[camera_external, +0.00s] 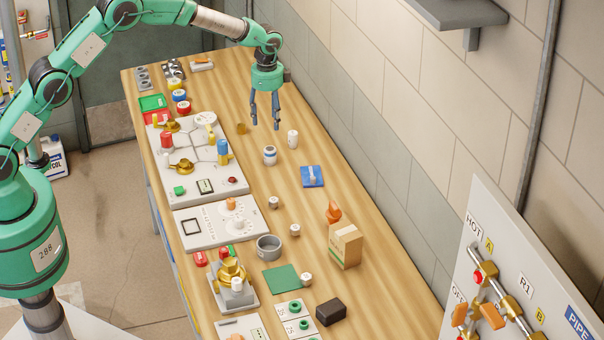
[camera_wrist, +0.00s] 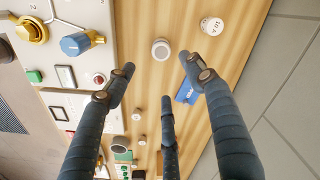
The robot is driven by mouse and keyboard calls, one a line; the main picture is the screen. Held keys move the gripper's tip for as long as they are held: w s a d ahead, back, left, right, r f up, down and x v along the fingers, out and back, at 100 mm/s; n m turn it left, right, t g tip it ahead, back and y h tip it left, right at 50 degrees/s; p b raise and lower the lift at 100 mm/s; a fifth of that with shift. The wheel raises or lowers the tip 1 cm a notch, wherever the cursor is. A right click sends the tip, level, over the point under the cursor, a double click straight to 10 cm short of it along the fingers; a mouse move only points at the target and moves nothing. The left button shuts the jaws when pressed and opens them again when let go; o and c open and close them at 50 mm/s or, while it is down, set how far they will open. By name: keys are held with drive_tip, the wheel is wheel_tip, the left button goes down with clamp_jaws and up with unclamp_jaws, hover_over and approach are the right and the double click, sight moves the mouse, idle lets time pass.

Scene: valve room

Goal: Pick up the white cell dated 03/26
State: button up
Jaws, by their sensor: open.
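My gripper (camera_external: 265,125) is open and empty, pointing down above the far part of the bench; its dark fingers also show in the wrist view (camera_wrist: 167,85). Several small white round pieces stand on the wood. A white cylinder (camera_external: 292,139) stands right of the fingers; its marked top shows in the wrist view (camera_wrist: 211,25). A white jar with a dark band (camera_external: 269,155) stands just in front of the fingers, and in the wrist view (camera_wrist: 161,49). Smaller white pieces (camera_external: 273,202), (camera_external: 295,230) and (camera_external: 306,279) stand nearer. No 03/26 date is readable on any.
A panel with valves and knobs (camera_external: 203,155) fills the bench's left side. A blue pad (camera_external: 312,176), a grey cup (camera_external: 268,247), a cardboard box (camera_external: 345,245) and a black block (camera_external: 331,312) stand nearer. A wall (camera_external: 400,150) runs along the right edge.

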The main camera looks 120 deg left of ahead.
sight(270, 149)
drive_tip(key=shift+s+a+f, duration=0.2)
drive_tip(key=shift+f, duration=0.1)
drive_tip(key=shift+f, duration=4.2)
drive_tip(key=shift+w+f, duration=0.2)
drive_tip(key=shift+f, duration=2.4)
drive_tip(key=c, duration=1.3)
